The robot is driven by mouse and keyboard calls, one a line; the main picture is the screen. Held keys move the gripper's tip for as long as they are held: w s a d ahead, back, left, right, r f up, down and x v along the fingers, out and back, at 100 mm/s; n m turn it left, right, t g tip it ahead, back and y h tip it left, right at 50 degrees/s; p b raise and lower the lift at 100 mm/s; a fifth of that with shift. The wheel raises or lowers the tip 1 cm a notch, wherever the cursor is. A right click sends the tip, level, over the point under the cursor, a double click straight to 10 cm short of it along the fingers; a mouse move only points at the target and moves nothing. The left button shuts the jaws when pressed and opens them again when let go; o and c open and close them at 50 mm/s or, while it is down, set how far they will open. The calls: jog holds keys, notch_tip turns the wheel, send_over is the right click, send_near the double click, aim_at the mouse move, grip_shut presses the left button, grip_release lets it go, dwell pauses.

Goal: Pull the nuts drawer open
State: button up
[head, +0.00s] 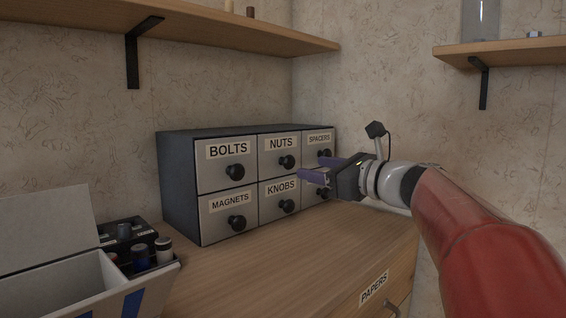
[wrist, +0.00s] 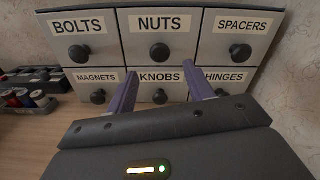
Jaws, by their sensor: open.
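The nuts drawer (head: 280,155) is the top middle drawer of a small dark cabinet with light drawer fronts. It looks shut, with a round black knob (head: 287,162). In the wrist view the nuts drawer (wrist: 183,45) and its knob (wrist: 159,52) show at the top centre. My gripper (head: 316,168) is open and empty, in front of the cabinet, right of the nuts knob in the head view. In the wrist view its two purple fingers (wrist: 156,92) lie apart, below the nuts knob and over the lower row, with the knobs drawer's knob (wrist: 160,96) showing between them.
Bolts (head: 228,170), spacers (head: 319,148), magnets (head: 229,215) and knobs (head: 279,198) drawers surround it, all looking shut; hinges (wrist: 222,76) is lower right. A white open box (head: 60,285) and a dark tray stand at left. Shelves (head: 200,25) hang above. The wooden top before the cabinet is clear.

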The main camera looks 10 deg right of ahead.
aim_at(292, 163)
jog(key=x, duration=0.7)
jog(key=shift+p, duration=0.35)
